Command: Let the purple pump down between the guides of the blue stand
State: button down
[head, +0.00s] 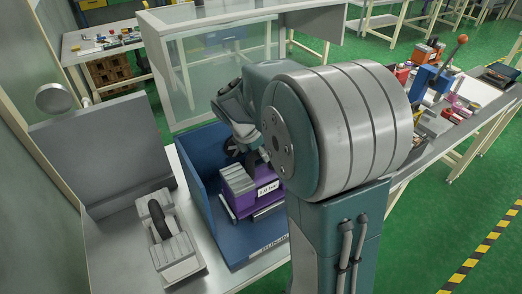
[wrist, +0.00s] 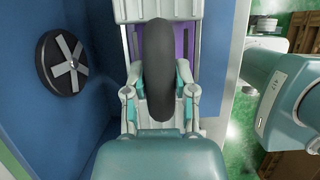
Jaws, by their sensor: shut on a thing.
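The purple pump (head: 236,184) has a ribbed grey end and a white label. It is inside the blue stand (head: 208,192), close above or on its base; I cannot tell whether it touches. My gripper (head: 258,157) is over the pump. In the wrist view my gripper (wrist: 158,82) is shut on a dark handle, with a finger on each side. Purple parts of the pump (wrist: 180,42) show beyond the handle behind light grey parts. The blue stand's wall (wrist: 95,25) is at left. My arm hides the pump's right side, and the guides are mostly hidden.
A dark wheel with light spokes (wrist: 61,62) is on the stand's blue wall. A light grey pump with a black handle (head: 172,243) stands left of the blue stand, before a grey panel (head: 95,150). A glass-walled case (head: 215,65) is behind. Cluttered tables stand at right.

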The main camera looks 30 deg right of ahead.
jog(key=shift+f, duration=0.4)
jog(key=shift+c, duration=2)
grip_release()
jog(key=shift+o, duration=0.3)
jog(key=shift+o, duration=0.3)
jog(key=shift+f, duration=0.1)
jog(key=shift+o, duration=1.4)
jog(key=shift+a+r, duration=0.2)
jog(key=shift+r, duration=0.2)
jog(key=shift+v, duration=4.1)
